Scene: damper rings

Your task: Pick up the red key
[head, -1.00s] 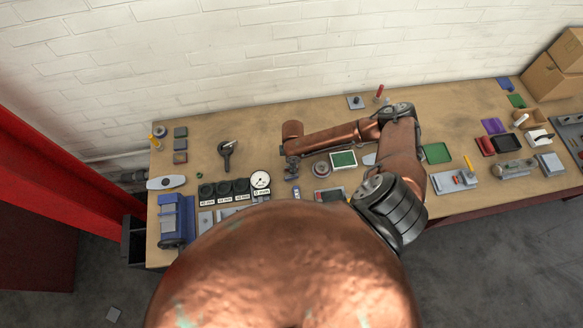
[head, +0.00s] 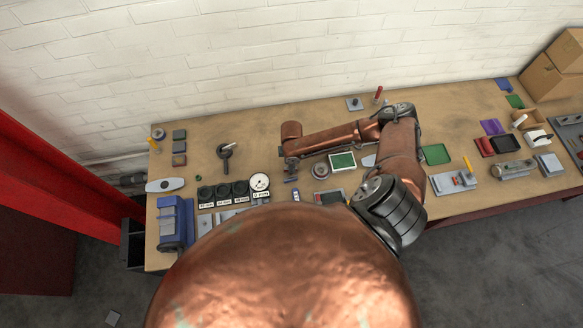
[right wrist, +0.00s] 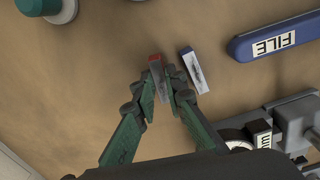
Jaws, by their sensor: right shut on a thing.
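In the right wrist view, my right gripper (right wrist: 161,92) has its green fingers closed on the red key (right wrist: 155,62). The key's red end sticks out past the fingertips, and its grey body lies between them. I cannot tell how far it is above the bench. A grey key with a blue end (right wrist: 194,70) lies just right of it. In the head view, my right gripper (head: 291,166) is over the middle of the bench. The red key cannot be made out there. My left gripper is not in view.
A blue file holder (right wrist: 275,38) and a dial gauge (right wrist: 236,139) are close by in the wrist view. In the head view, several black rings (head: 222,190) stand left of the gauge (head: 260,182), and a green-screened box (head: 343,160) lies right of the gripper.

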